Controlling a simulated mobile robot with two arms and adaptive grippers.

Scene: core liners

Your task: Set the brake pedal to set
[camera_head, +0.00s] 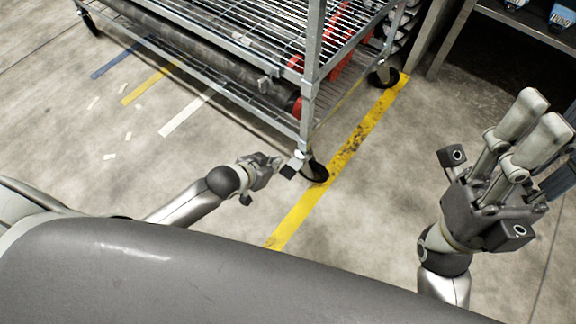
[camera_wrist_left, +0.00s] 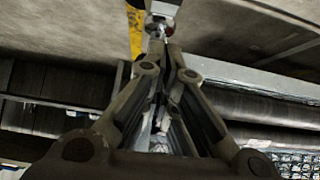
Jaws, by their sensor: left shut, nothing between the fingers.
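The caster (camera_head: 316,172) stands under the near corner post of the metal cart, beside the yellow floor line. A small pale part (camera_head: 299,157) shows at its top left; I cannot make out the brake pedal clearly or its setting. My left gripper (camera_head: 283,165) is shut and empty, its tips close to the caster's left side; I cannot tell if they touch. In the left wrist view its fingers (camera_wrist_left: 168,48) come together just below a metal caster part (camera_wrist_left: 161,22) with a reddish spot. My right gripper (camera_head: 543,115) is raised at the right, away from the cart; its finger gap is unclear.
The wire-shelf cart (camera_head: 312,60) carries long dark core tubes (camera_head: 215,68) low down. Another caster (camera_head: 383,77) stands farther back. Yellow tape (camera_head: 350,145) runs along the floor. A dark shelf (camera_head: 527,22) stands at the upper right.

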